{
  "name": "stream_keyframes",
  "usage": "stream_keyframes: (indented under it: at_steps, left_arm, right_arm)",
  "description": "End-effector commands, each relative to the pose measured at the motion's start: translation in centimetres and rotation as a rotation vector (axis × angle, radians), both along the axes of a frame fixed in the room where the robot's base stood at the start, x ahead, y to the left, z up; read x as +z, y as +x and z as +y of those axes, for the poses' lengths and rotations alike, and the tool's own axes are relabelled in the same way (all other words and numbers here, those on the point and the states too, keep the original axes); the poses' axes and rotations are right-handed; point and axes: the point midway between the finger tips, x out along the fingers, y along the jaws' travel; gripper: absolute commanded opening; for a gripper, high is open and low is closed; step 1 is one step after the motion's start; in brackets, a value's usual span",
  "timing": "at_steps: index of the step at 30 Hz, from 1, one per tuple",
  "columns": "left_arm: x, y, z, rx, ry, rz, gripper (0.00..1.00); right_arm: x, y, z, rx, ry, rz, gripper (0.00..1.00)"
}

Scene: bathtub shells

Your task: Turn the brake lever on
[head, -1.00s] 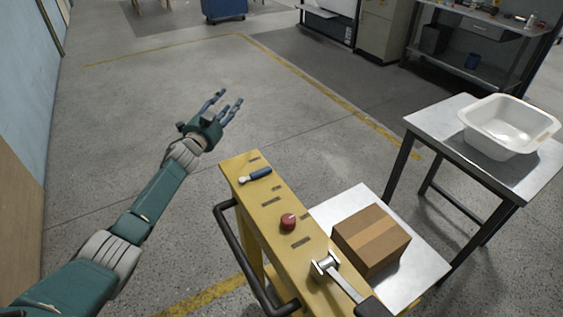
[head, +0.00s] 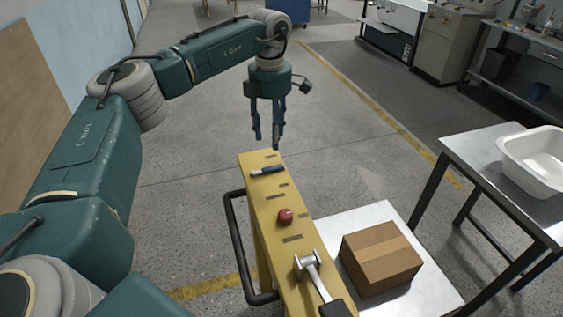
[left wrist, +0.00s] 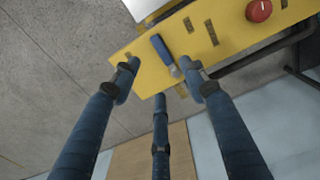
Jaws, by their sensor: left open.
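A yellow control console (head: 277,240) carries a small lever with a blue handle (head: 272,170) near its far end and a larger metal lever with a black grip (head: 312,272) near its close end. No readable label tells which is the brake lever. My left gripper (head: 267,138) is open and empty, its fingers pointing down above and just beyond the console's far end. In the left wrist view the blue-handled lever (left wrist: 162,50) lies beyond the open fingers, apart from them. My right gripper is not in view.
A red knob (head: 286,216) sits between the two levers. A black rail (head: 240,250) runs along the console's left side. A cardboard box (head: 380,258) rests on a low metal surface at right. A white tub (head: 540,160) stands on a metal table. The floor beyond is clear.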

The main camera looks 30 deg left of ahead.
Motion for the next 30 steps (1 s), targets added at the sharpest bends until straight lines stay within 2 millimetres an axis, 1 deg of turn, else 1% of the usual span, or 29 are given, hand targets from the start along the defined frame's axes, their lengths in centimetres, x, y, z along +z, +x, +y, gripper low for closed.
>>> stream_keyframes:
  at_steps: [3,6,12,15,21,28,29,30]
  left_arm:
    - [-2.0,-0.2,0.0,0.000,-0.002,0.006,0.44]
    - [-3.9,-0.2,-0.1,0.001,-0.003,0.006,0.44]
    - [-7.5,-0.1,-0.1,0.000,-0.005,0.004,0.44]
    - [-8.7,0.0,-0.2,0.001,-0.005,0.002,0.44]
    - [-9.9,0.0,-0.2,0.001,-0.006,-0.001,0.44]
    - [-10.0,0.0,-0.2,0.001,-0.006,-0.001,0.44]
    - [-10.0,0.0,-0.2,0.001,-0.006,-0.001,0.40]
    - [-10.0,0.0,-0.2,0.001,-0.006,-0.001,0.32]
  right_arm:
    - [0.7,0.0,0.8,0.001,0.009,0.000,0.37]
    - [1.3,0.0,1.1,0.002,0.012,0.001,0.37]
    - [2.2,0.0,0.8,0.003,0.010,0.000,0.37]
    - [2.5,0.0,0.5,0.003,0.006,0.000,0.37]
    - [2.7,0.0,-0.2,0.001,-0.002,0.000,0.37]
    - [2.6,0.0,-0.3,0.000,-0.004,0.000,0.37]
    - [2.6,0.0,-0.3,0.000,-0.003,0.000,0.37]
    - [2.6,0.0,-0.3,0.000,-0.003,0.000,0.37]
